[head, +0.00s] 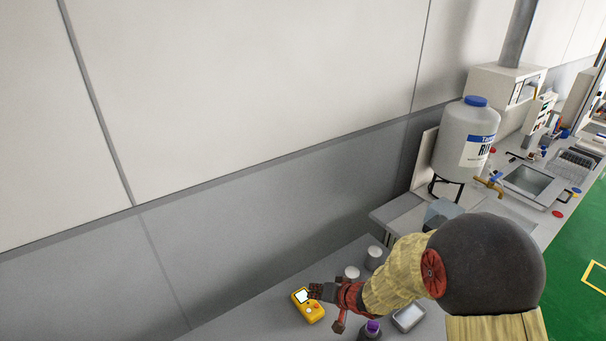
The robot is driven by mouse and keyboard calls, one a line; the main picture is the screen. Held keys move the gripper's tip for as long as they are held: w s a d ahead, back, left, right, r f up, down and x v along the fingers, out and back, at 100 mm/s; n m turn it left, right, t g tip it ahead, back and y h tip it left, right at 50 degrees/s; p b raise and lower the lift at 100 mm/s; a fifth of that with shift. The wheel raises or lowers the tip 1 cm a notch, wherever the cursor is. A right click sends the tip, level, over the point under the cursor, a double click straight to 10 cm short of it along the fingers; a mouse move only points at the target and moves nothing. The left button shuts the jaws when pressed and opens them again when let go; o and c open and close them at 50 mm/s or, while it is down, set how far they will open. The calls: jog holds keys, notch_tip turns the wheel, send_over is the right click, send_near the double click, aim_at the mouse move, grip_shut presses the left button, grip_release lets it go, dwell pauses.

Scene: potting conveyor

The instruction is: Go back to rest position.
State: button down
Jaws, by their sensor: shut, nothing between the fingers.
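My gripper (316,292) is at the lower middle of the head view, at the end of my arm, which reaches in from the right. It is small in view and shut, with nothing held. Its tip overlaps the right side of a yellow handheld device (309,310) with a pale screen on the grey bench. I cannot tell whether the two touch.
The grey bench (240,318) runs along the panelled wall. Two pale-topped round containers (374,256), a purple-capped bottle (373,327) and a metal tray (409,317) stand near my arm. A large white tank (465,140), a tap (489,185) and a sink (528,181) are further right.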

jog(key=s+d+r+t+h, duration=0.1)
jog(key=s+d+r+h, duration=0.15)
jog(key=d+r, duration=0.6)
jog(key=s+d+r+t+h, duration=0.1)
jog(key=d+r+h, duration=0.4)
jog(key=r, duration=0.6)
jog(key=s+r+g, duration=0.1)
jog(key=s+r, duration=0.3)
jog(key=s, duration=0.8)
jog(key=s+d+r+n+g+y, duration=0.1)
jog(key=s+r, duration=0.3)
jog(key=s, duration=0.8)
jog(key=shift+s+g+b, duration=0.35)
jog(key=shift+g, duration=0.35)
